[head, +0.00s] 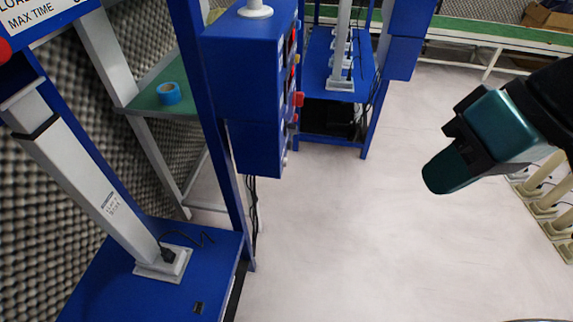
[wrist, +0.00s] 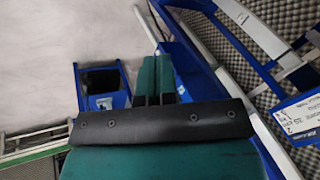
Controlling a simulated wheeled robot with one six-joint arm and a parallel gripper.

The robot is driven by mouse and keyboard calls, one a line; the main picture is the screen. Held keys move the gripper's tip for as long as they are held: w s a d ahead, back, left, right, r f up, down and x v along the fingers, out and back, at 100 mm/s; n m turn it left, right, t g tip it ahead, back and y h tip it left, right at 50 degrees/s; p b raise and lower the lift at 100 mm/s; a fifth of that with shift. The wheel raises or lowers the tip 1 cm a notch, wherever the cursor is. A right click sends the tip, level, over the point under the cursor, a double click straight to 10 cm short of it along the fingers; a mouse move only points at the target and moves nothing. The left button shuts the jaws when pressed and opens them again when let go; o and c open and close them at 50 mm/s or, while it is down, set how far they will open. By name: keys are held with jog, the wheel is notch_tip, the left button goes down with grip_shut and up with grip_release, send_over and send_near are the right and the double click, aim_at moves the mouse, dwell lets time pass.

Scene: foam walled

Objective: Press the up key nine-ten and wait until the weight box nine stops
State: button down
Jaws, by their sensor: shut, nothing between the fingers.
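My gripper (head: 438,176) is at the right of the head view, above open floor and well apart from the blue frames. In the wrist view its two teal fingers (wrist: 156,72) lie together, shut and empty. A blue control box (head: 245,85) hangs on a frame post left of centre in the head view. Its key face is turned right and seen almost edge-on, with small red and yellow parts along it. I cannot make out the up key nine-ten or any number. I cannot tell which part is weight box nine.
A grey lifting column (head: 90,180) stands on a blue base (head: 100,285) at left. Another blue frame (head: 340,90) stands behind. A green shelf (head: 150,103) holds blue tape (head: 169,93). Pale floor (head: 350,230) is clear in the middle; beige columns (head: 545,205) stand at right.

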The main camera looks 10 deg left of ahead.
aim_at(285, 162)
jog(key=w+a+f+m+t+y+b, duration=0.2)
jog(key=w+f+m+t+b, duration=0.3)
jog(key=w+f+m+b, duration=0.6)
jog(key=w+a+f+m+t+y+b, duration=0.3)
jog(key=w+f+m+b, duration=0.7)
jog(key=w+f+m, duration=0.4)
notch_tip(285, 162, down, 5)
jog(key=shift+w+a+f+m+t+b, duration=0.15)
jog(key=shift+a+m+t+b, duration=0.25)
jog(key=shift+a+m+t, duration=0.7)
jog(key=shift+a, duration=0.1)
jog(key=a+p, duration=0.7)
jog(key=a, duration=0.1)
jog(key=shift+w+a, duration=0.15)
jog(key=shift+a, duration=0.25)
